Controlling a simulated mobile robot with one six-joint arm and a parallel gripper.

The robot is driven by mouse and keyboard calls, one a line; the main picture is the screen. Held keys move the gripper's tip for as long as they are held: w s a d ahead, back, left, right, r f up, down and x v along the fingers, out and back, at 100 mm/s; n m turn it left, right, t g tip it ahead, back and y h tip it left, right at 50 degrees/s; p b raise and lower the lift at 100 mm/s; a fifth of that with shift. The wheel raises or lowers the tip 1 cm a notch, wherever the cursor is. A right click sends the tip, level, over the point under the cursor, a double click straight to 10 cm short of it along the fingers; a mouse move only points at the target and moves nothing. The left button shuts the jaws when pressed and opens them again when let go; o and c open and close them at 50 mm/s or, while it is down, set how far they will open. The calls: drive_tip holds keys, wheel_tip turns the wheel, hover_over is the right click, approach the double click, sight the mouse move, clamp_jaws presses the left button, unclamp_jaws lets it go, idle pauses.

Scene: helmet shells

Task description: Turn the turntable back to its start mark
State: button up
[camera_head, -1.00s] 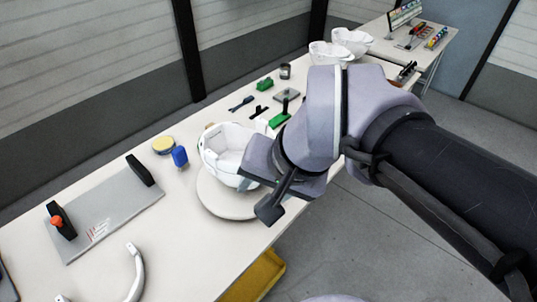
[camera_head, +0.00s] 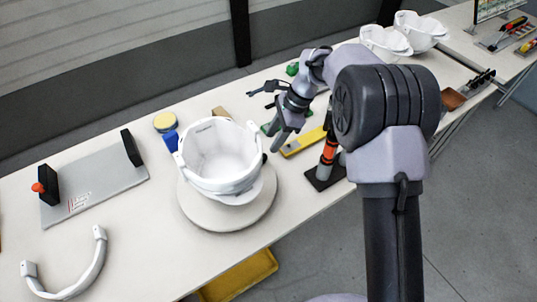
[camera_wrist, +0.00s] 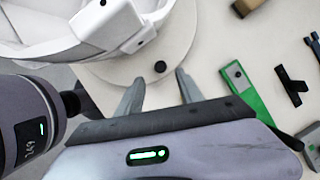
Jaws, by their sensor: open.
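The round white turntable (camera_head: 232,221) lies on the bench, bearing a white helmet shell (camera_head: 221,180) with its hollow side up. The shell also shows in the wrist view (camera_wrist: 70,35) at upper left. A small black knob (camera_wrist: 160,67) stands near the turntable's rim. My gripper (camera_wrist: 159,77) is open, with its two fingertips apart and the knob just ahead, roughly between them; I cannot tell whether they touch it. In the head view, my gripper (camera_head: 274,138) points down at the turntable's right back side. I cannot make out a start mark.
A yellow bar (camera_head: 303,142) and an orange and black tool (camera_head: 330,148) on a dark base are right of the turntable. A blue block (camera_head: 171,141) and yellow round tin (camera_head: 165,122) stand behind left. A grey plate (camera_head: 95,190) and white curved band (camera_head: 88,275) lie left. The front bench edge is clear.

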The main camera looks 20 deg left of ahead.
sight(264, 156)
drive_tip(key=b+x, duration=0.2)
drive_tip(key=x, duration=0.5)
drive_tip(key=shift+f, duration=0.2)
drive_tip(key=shift+c, duration=0.2)
clamp_jaws()
idle(0.8)
